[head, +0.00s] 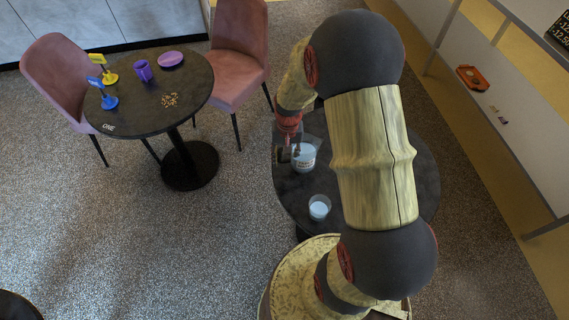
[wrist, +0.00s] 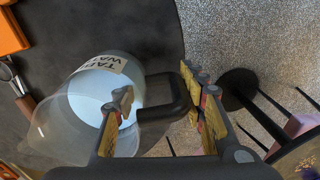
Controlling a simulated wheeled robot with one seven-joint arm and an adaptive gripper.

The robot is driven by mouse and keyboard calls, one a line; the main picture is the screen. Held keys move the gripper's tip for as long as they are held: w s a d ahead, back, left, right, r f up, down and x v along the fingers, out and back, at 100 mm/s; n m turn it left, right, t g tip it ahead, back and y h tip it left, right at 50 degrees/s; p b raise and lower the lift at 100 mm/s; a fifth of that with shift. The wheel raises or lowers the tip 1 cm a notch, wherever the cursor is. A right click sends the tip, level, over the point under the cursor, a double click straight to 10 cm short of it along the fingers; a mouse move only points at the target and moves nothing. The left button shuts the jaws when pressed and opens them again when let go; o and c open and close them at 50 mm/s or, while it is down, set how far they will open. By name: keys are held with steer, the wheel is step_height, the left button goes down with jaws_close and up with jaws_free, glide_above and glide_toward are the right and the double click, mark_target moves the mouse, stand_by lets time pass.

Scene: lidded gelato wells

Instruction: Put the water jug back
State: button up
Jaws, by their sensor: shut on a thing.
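The water jug (head: 304,157) is a clear vessel holding pale blue water, at the left side of the dark round table (head: 290,190) under my arm. In the wrist view the jug (wrist: 88,88) shows a tan label with partly readable lettering and a dark loop handle (wrist: 180,98). My gripper (head: 290,142) is at the handle side of the jug. In the wrist view my gripper (wrist: 158,108) has its fingers on either side of the handle, shut on it. I cannot tell whether the jug's base touches the table.
A glass of pale water (head: 319,207) stands near the jug on the same table. Another round table (head: 140,120) at left holds a purple cup (head: 143,70), sign stands and a small pile of bits. Pink chairs (head: 238,60) flank it. A whitish counter (head: 480,110) runs along the right.

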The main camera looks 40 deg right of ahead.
mark_target(284, 160)
steer(key=shift+w+f+b, duration=0.15)
steer(key=shift+f+b, duration=0.25)
steer(key=shift+f, duration=0.5)
steer(key=shift+w+f+b, duration=0.1)
steer(key=shift+f+b, duration=0.25)
steer(key=shift+f, duration=0.55)
steer(key=shift+f, duration=0.1)
steer(key=o, duration=1.3)
steer(key=shift+o, duration=0.5)
